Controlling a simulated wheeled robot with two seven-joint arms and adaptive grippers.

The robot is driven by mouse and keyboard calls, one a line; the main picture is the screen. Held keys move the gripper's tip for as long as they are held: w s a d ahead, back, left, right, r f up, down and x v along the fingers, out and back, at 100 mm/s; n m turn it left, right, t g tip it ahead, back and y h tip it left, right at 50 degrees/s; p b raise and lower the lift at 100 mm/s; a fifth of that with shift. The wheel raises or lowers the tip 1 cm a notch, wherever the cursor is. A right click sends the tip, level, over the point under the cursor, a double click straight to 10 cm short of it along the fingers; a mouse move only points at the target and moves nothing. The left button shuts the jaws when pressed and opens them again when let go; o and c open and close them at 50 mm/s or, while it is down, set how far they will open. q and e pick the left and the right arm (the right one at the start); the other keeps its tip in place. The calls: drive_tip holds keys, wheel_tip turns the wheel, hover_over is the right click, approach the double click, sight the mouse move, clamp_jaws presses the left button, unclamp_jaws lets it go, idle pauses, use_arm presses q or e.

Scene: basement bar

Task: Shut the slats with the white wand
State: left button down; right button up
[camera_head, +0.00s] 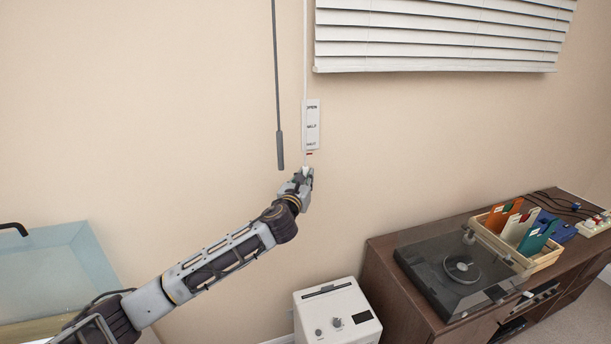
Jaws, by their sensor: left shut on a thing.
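The white wand (305,60) hangs down the wall left of the window blind. The blind's white slats (430,50) show at the top right, as broad pale bands with thin dark lines between them. A white plate (311,125) beside the wand carries small words, with OPEN at the top and HALF in the middle. My left gripper (306,174) is shut on the wand's lower end, just under the plate. My right gripper is out of view.
A grey rod (279,150) hangs close to the left of the white wand. A turntable (460,268) and a wooden record crate (515,240) stand on a brown cabinet (385,275) at right. A white appliance (336,310) stands below. A glass-sided tank (60,265) is at left.

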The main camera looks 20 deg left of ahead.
use_arm(q)
drive_tip(key=shift+f, duration=0.35)
drive_tip(key=c, duration=1.6)
unclamp_jaws()
drive_tip(key=shift+o, duration=1.1)
drive_tip(key=shift+r, duration=0.1)
drive_tip(key=s, duration=1.2)
